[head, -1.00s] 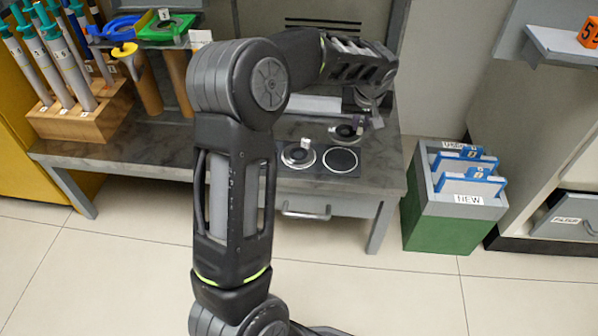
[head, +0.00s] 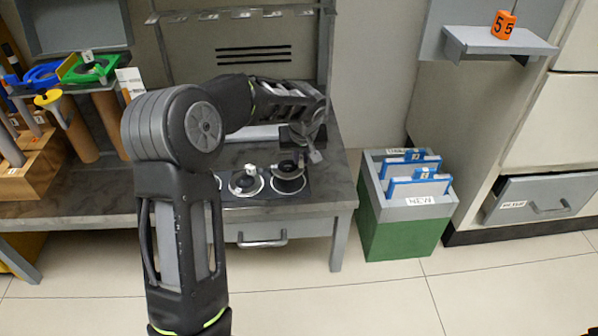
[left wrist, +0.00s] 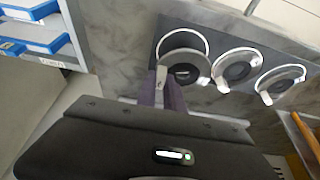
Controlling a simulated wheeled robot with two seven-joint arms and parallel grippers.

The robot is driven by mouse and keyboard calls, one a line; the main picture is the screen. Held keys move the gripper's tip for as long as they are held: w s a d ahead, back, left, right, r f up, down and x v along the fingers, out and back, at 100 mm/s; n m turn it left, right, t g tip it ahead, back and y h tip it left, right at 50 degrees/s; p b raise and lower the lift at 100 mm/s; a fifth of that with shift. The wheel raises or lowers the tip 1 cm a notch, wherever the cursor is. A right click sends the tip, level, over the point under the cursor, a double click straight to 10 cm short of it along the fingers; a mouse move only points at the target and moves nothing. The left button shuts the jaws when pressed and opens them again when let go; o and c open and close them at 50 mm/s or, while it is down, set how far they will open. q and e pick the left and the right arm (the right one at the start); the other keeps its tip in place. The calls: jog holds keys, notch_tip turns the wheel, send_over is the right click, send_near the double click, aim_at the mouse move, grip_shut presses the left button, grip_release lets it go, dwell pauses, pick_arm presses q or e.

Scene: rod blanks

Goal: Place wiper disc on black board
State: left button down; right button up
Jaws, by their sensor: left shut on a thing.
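My left gripper (head: 310,154) is shut on the white tab of a wiper disc (head: 286,169), grey-rimmed with a dark centre. In the left wrist view the purple fingertips (left wrist: 161,88) close on that tab, and the held disc (left wrist: 186,70) partly overlaps an empty white ring (left wrist: 184,36). The ring is marked on the black board (left wrist: 211,44), which also lies on the bench in the head view (head: 262,198). The gap between disc and board is hard to judge. Two other discs (left wrist: 236,70) (left wrist: 281,82) sit alongside on the board. My right gripper is not in view.
A grey bench (head: 335,190) with a drawer carries the board. Left on it are a wooden block (head: 28,178) and stands with blue and green holders (head: 90,68). A green-grey bin (head: 400,235) labelled NEW stands right. A shelf (head: 498,42) holds an orange numbered block (head: 504,23).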

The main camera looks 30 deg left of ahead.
aim_at(301, 169)
pick_arm(q)
notch_tip(301, 169, down, 4)
jog(key=shift+f+b, duration=0.2)
jog(key=shift+b, duration=0.8)
jog(key=shift+f, duration=0.25)
jog(key=shift+f, duration=0.1)
jog(key=shift+f+b, duration=0.15)
jog(key=shift+b, duration=0.15)
jog(key=c, duration=1.5)
grip_release()
jog(key=shift+o, duration=0.2)
